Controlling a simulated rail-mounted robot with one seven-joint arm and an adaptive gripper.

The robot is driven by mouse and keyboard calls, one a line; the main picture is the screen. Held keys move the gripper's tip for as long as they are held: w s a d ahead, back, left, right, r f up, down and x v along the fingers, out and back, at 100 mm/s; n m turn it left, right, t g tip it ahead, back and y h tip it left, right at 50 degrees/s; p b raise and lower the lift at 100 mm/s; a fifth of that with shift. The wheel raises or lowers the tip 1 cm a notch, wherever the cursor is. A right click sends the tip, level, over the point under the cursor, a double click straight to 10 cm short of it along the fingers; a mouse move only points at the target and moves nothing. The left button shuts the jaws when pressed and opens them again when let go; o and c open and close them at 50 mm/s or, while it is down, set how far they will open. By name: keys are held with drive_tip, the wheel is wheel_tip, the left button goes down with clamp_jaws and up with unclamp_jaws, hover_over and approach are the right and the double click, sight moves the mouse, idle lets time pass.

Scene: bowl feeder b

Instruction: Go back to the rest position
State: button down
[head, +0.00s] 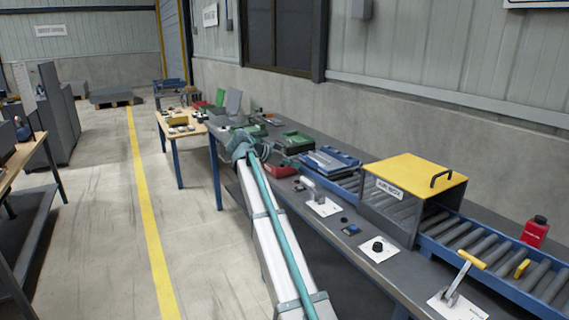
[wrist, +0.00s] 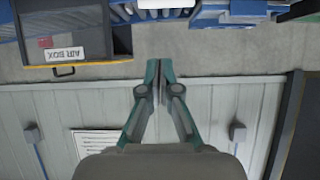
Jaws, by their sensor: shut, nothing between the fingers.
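My gripper (wrist: 159,68) shows in the wrist view with its two teal fingers closed together and nothing between them. It is in free space in front of the wall, and the wrist picture is upside down. In the head view my arm reaches away from the camera along the workbench (head: 336,235). The gripper itself cannot be made out clearly there. The yellow-topped air box (head: 415,172) stands over the roller conveyor; it also shows in the wrist view (wrist: 75,40), at the upper left.
A lever with a yellow handle (head: 471,259) and a red bottle (head: 535,231) are at the right. Green and red bins (head: 281,170) and blue trays (head: 328,161) are farther along the bench. A wooden table (head: 180,130) stands beyond. The floor left of the bench is clear.

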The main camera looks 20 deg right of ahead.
drive_tip(key=s+a+f+n+y, duration=0.25)
drive_tip(key=f+n, duration=0.25)
drive_tip(key=f, duration=0.6)
drive_tip(key=s+a+f+n+y, duration=0.25)
drive_tip(key=a+f+n, duration=0.2)
drive_tip(key=f, duration=0.65)
drive_tip(key=s+a+f+n+g+y+p, duration=0.1)
drive_tip(key=s+a+f+n+y, duration=0.15)
drive_tip(key=s+f, duration=0.65)
drive_tip(key=s+a+f+n+y+p, duration=0.1)
drive_tip(key=s+a+f+n, duration=0.15)
drive_tip(key=s+f, duration=0.7)
drive_tip(key=s+a+f+n+g+y+p, duration=0.1)
drive_tip(key=s+a+f+g, duration=0.15)
drive_tip(key=s+f, duration=0.55)
drive_tip(key=s+a+f+n+g+y, duration=0.1)
drive_tip(key=s+a+f, duration=0.3)
drive_tip(key=s+f, duration=0.45)
drive_tip(key=s+a+f+g+p, duration=0.1)
drive_tip(key=s+f+g, duration=0.1)
drive_tip(key=s, duration=1)
drive_tip(key=s+a+f+g+y+p, duration=0.1)
drive_tip(key=s+f, duration=0.3)
drive_tip(key=s, duration=0.9)
drive_tip(key=shift+s+a+g, duration=0.25)
drive_tip(key=shift+a+g, duration=0.05)
drive_tip(key=shift+g, duration=0.35)
